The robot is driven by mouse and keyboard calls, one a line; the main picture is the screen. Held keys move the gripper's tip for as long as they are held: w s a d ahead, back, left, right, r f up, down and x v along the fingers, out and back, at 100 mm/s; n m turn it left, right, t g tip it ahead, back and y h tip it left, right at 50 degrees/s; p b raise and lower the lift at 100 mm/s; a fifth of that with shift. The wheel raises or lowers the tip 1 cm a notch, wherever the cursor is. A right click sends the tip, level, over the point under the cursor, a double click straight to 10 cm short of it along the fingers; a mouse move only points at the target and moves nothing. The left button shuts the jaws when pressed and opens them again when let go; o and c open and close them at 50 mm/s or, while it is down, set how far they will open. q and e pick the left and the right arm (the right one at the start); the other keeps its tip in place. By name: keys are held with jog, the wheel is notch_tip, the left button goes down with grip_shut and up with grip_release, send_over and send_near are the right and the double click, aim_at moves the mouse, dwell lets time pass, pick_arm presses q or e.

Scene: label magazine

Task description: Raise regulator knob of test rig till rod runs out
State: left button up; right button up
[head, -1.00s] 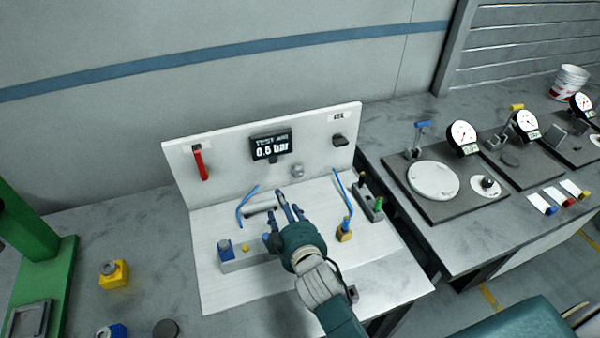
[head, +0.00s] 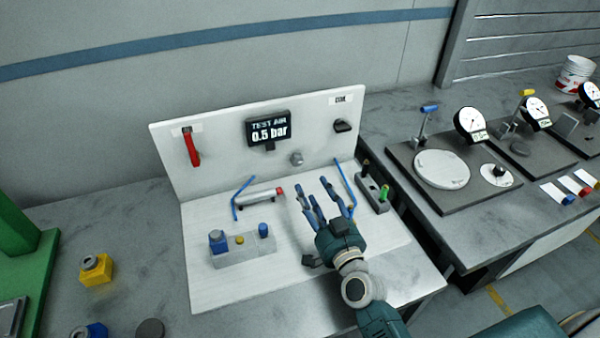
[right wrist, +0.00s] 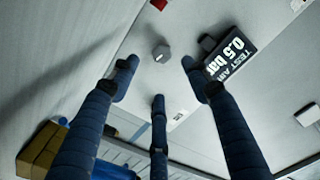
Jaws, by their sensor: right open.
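The white test rig (head: 215,290) stands on the grey bench. Its upright panel holds a display (head: 269,130) reading 0.5 bar, which also shows in the right wrist view (right wrist: 231,53). The grey regulator knob (head: 296,159) sits below the display; in the right wrist view the knob (right wrist: 161,53) lies beyond the fingertips, apart from them. A cylinder (head: 260,198) with a red end lies on the rig's base between blue hoses. My right gripper (head: 331,190) is open and empty above the base, in front of and below the knob. The left gripper is not in view.
A red lever (head: 192,148) and a black knob (head: 343,126) are on the panel. A grey block (head: 240,250) with blue buttons sits on the base's left. A green machine (head: 20,245) stands at far left. Dial gauges (head: 470,125) stand on the right bench.

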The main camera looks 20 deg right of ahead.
aim_at(296, 164)
jog(key=w, duration=1)
jog(key=shift+a+p, duration=0.25)
jog(key=shift+p, duration=0.15)
jog(key=c, duration=1.1)
jog(key=shift+s+a+f+m, duration=0.1)
jog(key=shift+a+f+m, duration=0.05)
jog(key=shift+m, duration=1.45)
jog(key=shift+c, duration=0.2)
jog(key=o, duration=1)
jog(key=shift+o, duration=0.7)
jog(key=s, duration=1.2)
